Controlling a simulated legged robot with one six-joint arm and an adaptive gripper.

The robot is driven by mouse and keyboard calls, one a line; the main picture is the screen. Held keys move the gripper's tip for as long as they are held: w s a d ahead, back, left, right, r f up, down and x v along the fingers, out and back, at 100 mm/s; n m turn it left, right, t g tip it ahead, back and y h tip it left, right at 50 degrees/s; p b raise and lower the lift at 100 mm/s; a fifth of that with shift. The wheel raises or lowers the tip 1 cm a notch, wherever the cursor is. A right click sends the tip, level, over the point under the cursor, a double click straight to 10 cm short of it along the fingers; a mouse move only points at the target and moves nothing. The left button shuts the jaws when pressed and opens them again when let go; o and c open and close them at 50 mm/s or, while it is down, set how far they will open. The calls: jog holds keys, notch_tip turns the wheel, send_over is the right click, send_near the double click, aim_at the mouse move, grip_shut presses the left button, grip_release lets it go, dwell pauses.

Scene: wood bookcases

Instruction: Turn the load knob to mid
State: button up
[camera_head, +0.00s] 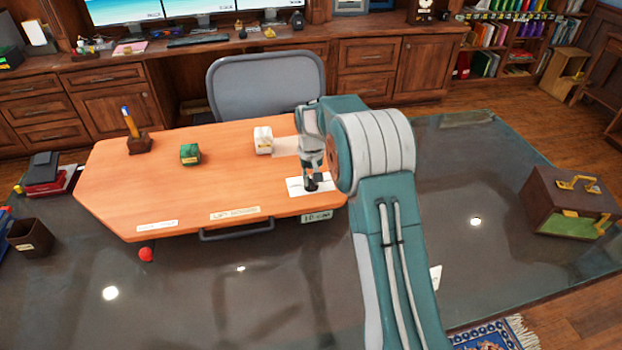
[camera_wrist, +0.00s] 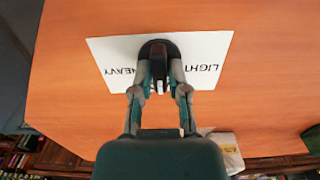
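The load knob (camera_wrist: 158,48) is a dark round knob with a raised ridge, on a white card (camera_wrist: 110,48) reading LIGHT and HEAVY. In the head view the knob (camera_head: 312,184) sits on its card (camera_head: 294,186) near the desk's front right edge. My gripper (camera_wrist: 160,80) points down at the knob, one finger on each side of its ridge. Whether the fingers touch the ridge cannot be told. The fingers hide part of the knob. In the head view my gripper (camera_head: 312,176) is small and partly behind my arm.
The orange desk (camera_head: 215,190) also carries a white block (camera_head: 263,140), a green block (camera_head: 190,154) and a pen holder (camera_head: 138,144). A grey chair (camera_head: 265,85) stands behind it. A brown case (camera_head: 568,205) is at right. A red ball (camera_head: 146,255) lies before the desk.

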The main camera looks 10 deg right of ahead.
aim_at(310, 179)
jog(key=shift+o, duration=1.2)
notch_tip(310, 179, up, 12)
jog(key=s+r+t, duration=0.2)
jog(key=s+r, duration=0.4)
jog(key=s, duration=0.3)
jog(key=s+r+t, duration=0.1)
jog(key=s+r, duration=0.5)
jog(key=s, duration=0.4)
jog(key=s+f+t, duration=0.1)
jog(key=s+f, duration=0.1)
jog(key=s, duration=0.7)
jog(key=s+f+t, duration=0.1)
jog(key=s, duration=0.7)
jog(key=shift+s+f+t, duration=0.3)
jog(key=shift+s+f, duration=0.05)
jog(key=shift+s, duration=0.05)
